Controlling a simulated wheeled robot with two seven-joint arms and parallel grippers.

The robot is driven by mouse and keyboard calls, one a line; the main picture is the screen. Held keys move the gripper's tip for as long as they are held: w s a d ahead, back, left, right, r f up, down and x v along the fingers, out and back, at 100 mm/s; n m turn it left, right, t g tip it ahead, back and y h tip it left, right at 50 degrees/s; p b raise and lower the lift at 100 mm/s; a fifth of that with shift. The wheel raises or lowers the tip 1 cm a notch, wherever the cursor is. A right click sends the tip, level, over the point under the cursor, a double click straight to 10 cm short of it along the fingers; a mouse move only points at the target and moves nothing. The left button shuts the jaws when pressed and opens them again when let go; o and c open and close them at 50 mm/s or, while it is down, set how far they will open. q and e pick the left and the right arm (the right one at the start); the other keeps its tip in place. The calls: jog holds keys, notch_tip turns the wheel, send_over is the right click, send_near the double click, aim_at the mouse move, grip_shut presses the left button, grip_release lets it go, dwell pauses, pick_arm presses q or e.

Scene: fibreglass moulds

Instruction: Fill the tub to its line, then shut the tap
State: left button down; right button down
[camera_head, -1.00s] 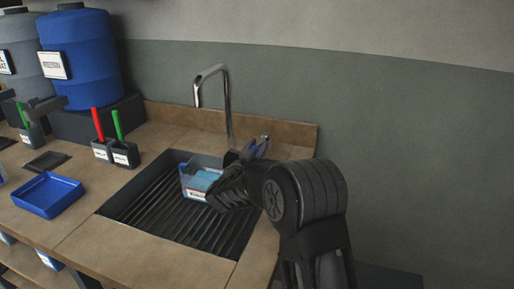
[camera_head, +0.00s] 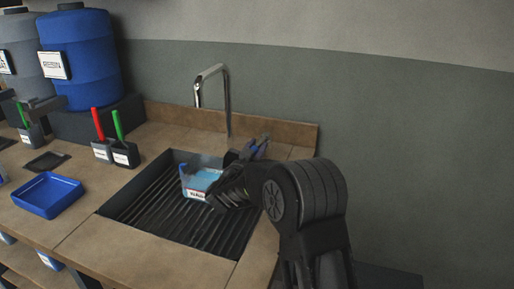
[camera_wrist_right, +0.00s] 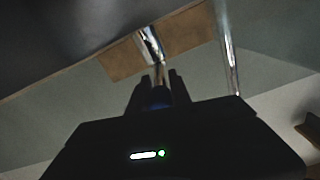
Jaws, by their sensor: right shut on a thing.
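A clear tub (camera_head: 190,187) with light blue content and a white label stands in the sink, on its dark ribbed floor (camera_head: 170,215). My forearm hides its right side, and I cannot make out its line. The chrome tap spout (camera_head: 227,100) arches above it; I see no clear stream. My right gripper (camera_head: 257,148) is at the back right corner of the sink. In the right wrist view its dark fingers (camera_wrist_right: 157,88) are shut on the tap's metal lever (camera_wrist_right: 158,72). My left gripper is not in view.
A blue tray (camera_head: 48,195) lies on the tiled counter at the left. Two dark holders (camera_head: 124,155) with a red and a green handle stand left of the sink. A blue barrel (camera_head: 85,65) stands at the back left. Counter in front of the sink is clear.

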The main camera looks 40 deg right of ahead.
jog(key=shift+s+d+f, duration=0.1)
jog(key=shift+s+d, duration=0.05)
jog(key=n+t+y+b, duration=0.1)
jog(key=s+d+n+t+y+b, duration=0.1)
jog(key=b, duration=0.1)
jog(key=n+t+y+b, duration=0.1)
jog(key=t+y, duration=0.1)
jog(key=shift+s+d+b, duration=0.35)
jog(key=shift+s+d, duration=0.05)
jog(key=c, duration=1.2)
grip_release()
